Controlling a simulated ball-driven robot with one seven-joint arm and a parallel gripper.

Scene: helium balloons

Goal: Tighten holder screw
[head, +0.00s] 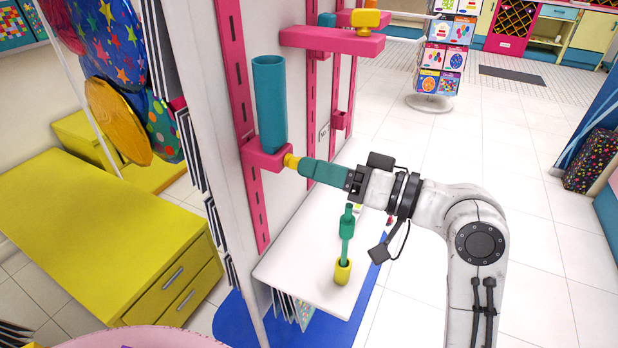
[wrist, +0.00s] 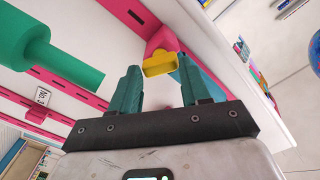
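The yellow holder screw (head: 291,161) sticks out of the front of a pink bracket (head: 262,155) that carries an upright teal tube (head: 270,100). My gripper (head: 305,167), with teal fingers, points at the screw, its tips at the screw's head. In the wrist view the flat yellow screw head (wrist: 160,65) lies between the two fingertips (wrist: 156,68). A gap shows on the left side of the head, and the right finger is close to it. The fingers are apart. The pink bracket (wrist: 160,38) and part of the blue tube (wrist: 213,82) show behind.
A white shelf (head: 300,275) below my gripper holds a green tool (head: 346,235) in a yellow cup (head: 343,271). A green object (wrist: 50,55) is large at the wrist view's left. Another pink bracket (head: 330,40) is above. Yellow drawers (head: 170,280) stand left; open floor lies right.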

